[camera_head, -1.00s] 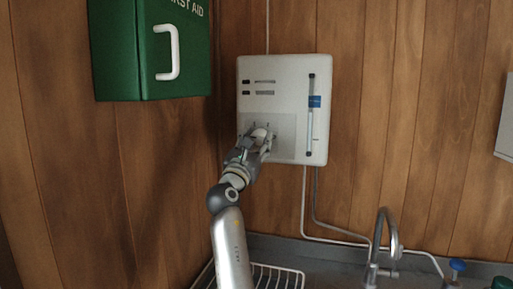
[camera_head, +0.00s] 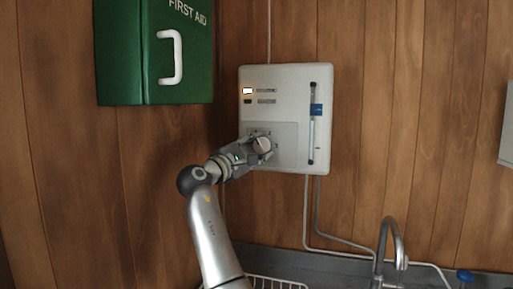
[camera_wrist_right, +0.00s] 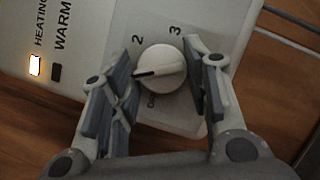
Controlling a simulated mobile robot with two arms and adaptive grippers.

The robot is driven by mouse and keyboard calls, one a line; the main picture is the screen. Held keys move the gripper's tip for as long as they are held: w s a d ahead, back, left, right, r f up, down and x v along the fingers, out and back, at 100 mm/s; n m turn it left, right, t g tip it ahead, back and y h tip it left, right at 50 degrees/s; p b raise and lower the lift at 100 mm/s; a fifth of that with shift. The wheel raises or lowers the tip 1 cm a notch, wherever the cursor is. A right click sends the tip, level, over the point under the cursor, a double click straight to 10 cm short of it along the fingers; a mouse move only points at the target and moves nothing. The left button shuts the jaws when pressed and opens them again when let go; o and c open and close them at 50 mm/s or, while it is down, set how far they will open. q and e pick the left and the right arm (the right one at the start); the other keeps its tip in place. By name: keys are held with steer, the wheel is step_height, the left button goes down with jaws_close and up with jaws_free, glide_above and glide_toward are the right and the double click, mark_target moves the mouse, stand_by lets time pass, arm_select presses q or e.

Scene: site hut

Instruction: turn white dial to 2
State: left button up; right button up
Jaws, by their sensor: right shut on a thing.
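The white dial (camera_wrist_right: 160,70) is on the lower panel of the white wall unit (camera_head: 285,81); it also shows in the head view (camera_head: 263,145). In the wrist view its dark pointer line points left and slightly down, below the printed 2 (camera_wrist_right: 138,40). The 3 (camera_wrist_right: 175,30) is above the dial. Other markings are partly hidden by the fingers. My right gripper (camera_head: 260,148) is shut on the dial, with one finger on each side in the wrist view (camera_wrist_right: 162,82). My left gripper is not in view.
The lamp (camera_wrist_right: 35,65) beside HEATING is lit; the one beside WARM (camera_wrist_right: 56,72) is dark. A green first aid box (camera_head: 122,50) hangs at the upper left. A tap (camera_head: 390,240) and a wire rack (camera_head: 270,282) are below.

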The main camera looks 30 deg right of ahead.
steer(key=m+p, duration=0.1)
steer(key=m, duration=0.1)
steer(key=m+g+y+p, duration=0.1)
steer(key=m, duration=0.1)
steer(key=m+y, duration=0.1)
steer(key=m, duration=0.1)
steer(key=shift+r+g+p, duration=0.3)
steer(key=shift+p, duration=0.1)
steer(key=m+y+p, duration=0.1)
steer(key=m+y, duration=0.1)
steer(key=m, duration=0.2)
steer(key=shift+m, duration=0.3)
steer(key=shift+p, duration=0.3)
steer(key=o, duration=1)
steer(key=shift+s, duration=0.1)
steer(key=v, duration=1.2)
steer(key=shift+r, duration=0.1)
steer(key=shift+d, duration=0.1)
